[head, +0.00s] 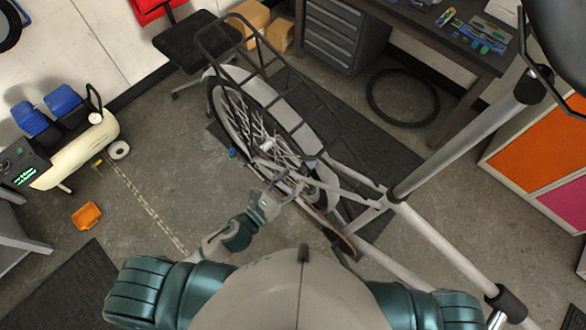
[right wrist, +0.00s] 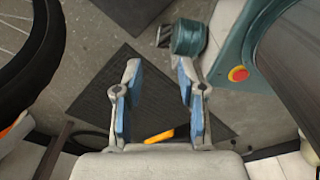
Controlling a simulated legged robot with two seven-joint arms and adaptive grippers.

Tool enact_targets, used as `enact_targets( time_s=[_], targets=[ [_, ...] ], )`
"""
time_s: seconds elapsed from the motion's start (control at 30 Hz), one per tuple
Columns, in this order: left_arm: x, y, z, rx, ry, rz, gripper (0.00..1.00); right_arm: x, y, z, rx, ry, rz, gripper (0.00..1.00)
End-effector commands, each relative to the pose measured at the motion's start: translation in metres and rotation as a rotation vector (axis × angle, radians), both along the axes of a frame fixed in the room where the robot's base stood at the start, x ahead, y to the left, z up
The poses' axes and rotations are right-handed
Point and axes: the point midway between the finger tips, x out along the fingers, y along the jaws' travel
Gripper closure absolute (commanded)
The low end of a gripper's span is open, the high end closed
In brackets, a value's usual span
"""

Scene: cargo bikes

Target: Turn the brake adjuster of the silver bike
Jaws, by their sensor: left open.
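The silver bike (head: 405,222) stands in the middle of the head view, with its spoked rear wheel (head: 236,118) and dark carrier rack (head: 268,75) toward the back. My left gripper (head: 288,186) is open beside the lower part of that wheel, close to the bike's frame. The brake adjuster is too small to make out there, and I cannot tell whether the fingers touch anything. My right gripper (right wrist: 158,66) is open in the right wrist view, with nothing between its blue-padded fingers.
A workbench (head: 455,45) with tools stands at the back right, a loose tyre (head: 403,97) near it. Orange cabinets (head: 540,135) stand at right. Floor left of the bike is mostly clear. A wheel (right wrist: 25,60) is left in the wrist view.

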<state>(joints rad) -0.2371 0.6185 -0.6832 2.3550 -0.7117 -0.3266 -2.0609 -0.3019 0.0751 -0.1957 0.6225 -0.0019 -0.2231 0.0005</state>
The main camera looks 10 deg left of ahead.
Motion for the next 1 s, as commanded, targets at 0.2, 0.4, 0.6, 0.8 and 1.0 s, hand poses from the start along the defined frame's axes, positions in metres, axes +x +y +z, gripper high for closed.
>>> enact_targets(
  time_s=[0.2, 0.4, 0.6, 0.8, 1.0],
  targets=[
    [0.017, -0.013, 0.0, 0.0, 0.0, 0.001, 0.49, 0.001, -0.001, 0.007, -0.001, -0.002, 0.003, 0.6],
    [0.019, -0.016, -0.001, 0.001, 0.001, 0.001, 0.49, 0.001, -0.003, 0.007, -0.002, -0.002, 0.006, 0.6],
    [0.019, -0.015, -0.001, 0.001, 0.001, 0.001, 0.69, 0.0, -0.005, 0.007, -0.005, -0.002, 0.007, 0.6],
    [0.019, -0.014, -0.001, 0.001, 0.001, 0.002, 1.0, 0.001, -0.005, 0.007, -0.005, -0.002, 0.007, 0.6],
    [0.02, -0.014, -0.001, -0.01, 0.007, 0.003, 1.0, 0.001, -0.005, 0.008, -0.005, -0.002, 0.007, 0.6]
  ],
)
